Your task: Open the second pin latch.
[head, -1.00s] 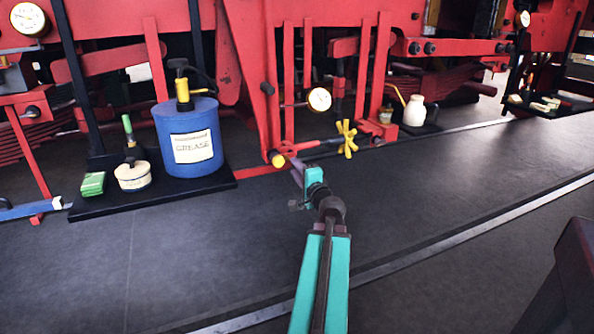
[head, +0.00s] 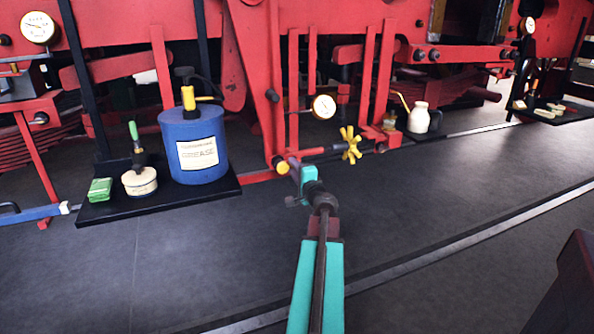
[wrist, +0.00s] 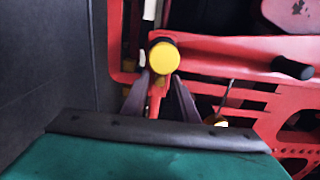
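A yellow round knob (head: 282,168) caps a pin at the foot of the red upright, beside a short red bar; I take it for the pin latch. In the wrist view the yellow knob (wrist: 163,58) faces the camera, with an orange-red stem below it. My gripper (wrist: 161,82) has its two dark fingers apart, one on each side, with tips at the knob's lower edge. Contact cannot be told. In the head view my gripper (head: 294,167) is just right of the knob, its fingertips partly hard to make out.
A yellow star handwheel (head: 350,145) and a gauge (head: 323,107) are close on the right. A blue grease can (head: 193,143), a cream tin (head: 139,182) and a green block (head: 100,190) stand on a black tray (head: 160,206) at left. The floor in front is clear.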

